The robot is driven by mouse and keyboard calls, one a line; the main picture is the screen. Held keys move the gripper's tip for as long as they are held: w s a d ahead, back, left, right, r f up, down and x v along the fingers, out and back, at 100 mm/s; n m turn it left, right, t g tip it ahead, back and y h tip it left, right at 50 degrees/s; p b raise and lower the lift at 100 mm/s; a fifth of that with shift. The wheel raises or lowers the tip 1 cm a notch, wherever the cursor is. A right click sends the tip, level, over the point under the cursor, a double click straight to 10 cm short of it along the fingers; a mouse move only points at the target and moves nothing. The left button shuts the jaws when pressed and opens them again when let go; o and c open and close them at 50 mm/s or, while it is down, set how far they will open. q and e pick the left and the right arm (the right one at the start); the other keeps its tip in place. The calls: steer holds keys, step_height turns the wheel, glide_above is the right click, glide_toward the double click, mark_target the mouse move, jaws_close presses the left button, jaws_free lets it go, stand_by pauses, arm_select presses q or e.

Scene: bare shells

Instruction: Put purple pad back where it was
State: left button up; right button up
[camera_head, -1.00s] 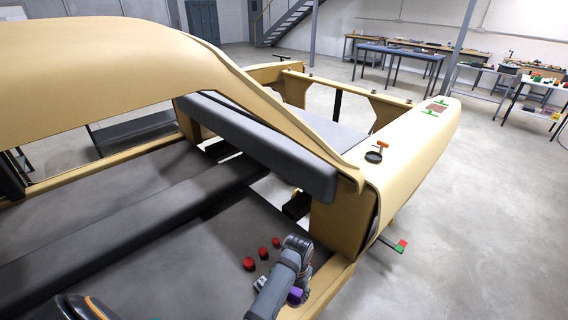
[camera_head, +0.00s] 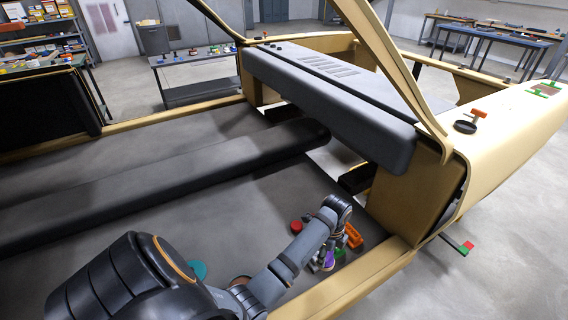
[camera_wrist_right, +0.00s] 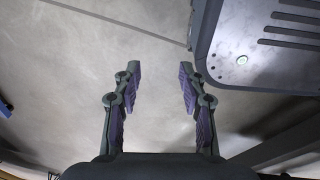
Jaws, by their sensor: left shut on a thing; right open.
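My left gripper (camera_head: 326,265) hangs at the end of the arm, low over the dark floor of the car shell (camera_head: 230,215). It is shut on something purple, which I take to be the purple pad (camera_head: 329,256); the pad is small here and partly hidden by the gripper. An orange block (camera_head: 354,236) and a green piece (camera_head: 340,254) lie close beside the gripper. My right gripper shows only in the right wrist view (camera_wrist_right: 160,78), open and empty, with a bare grey surface beyond its fingers.
A red round piece (camera_head: 296,226) lies left of the left gripper, and a teal disc (camera_head: 196,270) sits near my arm. The shell's tan sill (camera_head: 345,285) runs along the near right. A black disc (camera_head: 465,127) is on the tan outer panel. Benches stand behind.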

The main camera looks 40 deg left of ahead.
arm_select(q)
steer(key=s+a+f+p, duration=0.1)
steer(key=s+a+f, duration=0.7)
steer(key=a, duration=0.1)
steer(key=shift+s+f+p, duration=0.25)
steer(key=shift+s+p, duration=0.1)
steer(key=shift+s, duration=0.05)
steer(key=shift+s+a+f+b, duration=0.1)
steer(key=shift+a+f, duration=0.05)
steer(key=shift+f, duration=0.6)
steer(key=shift+s+a+f+b, duration=0.1)
steer(key=shift+s+f, duration=0.05)
steer(key=shift+f, duration=0.55)
steer(key=shift+s+a+f+b, duration=0.1)
steer(key=shift+a+f, duration=0.05)
steer(key=shift+f, duration=0.6)
steer(key=o, duration=1.4)
arm_select(e)
steer(key=shift+d+r, duration=0.45)
steer(key=shift+r, duration=0.25)
arm_select(q)
steer(key=shift+r, duration=0.1)
step_height(320, 180, up, 12)
steer(key=p, duration=0.1)
steer(key=shift+p, duration=0.35)
arm_select(e)
steer(key=shift+r, duration=0.8)
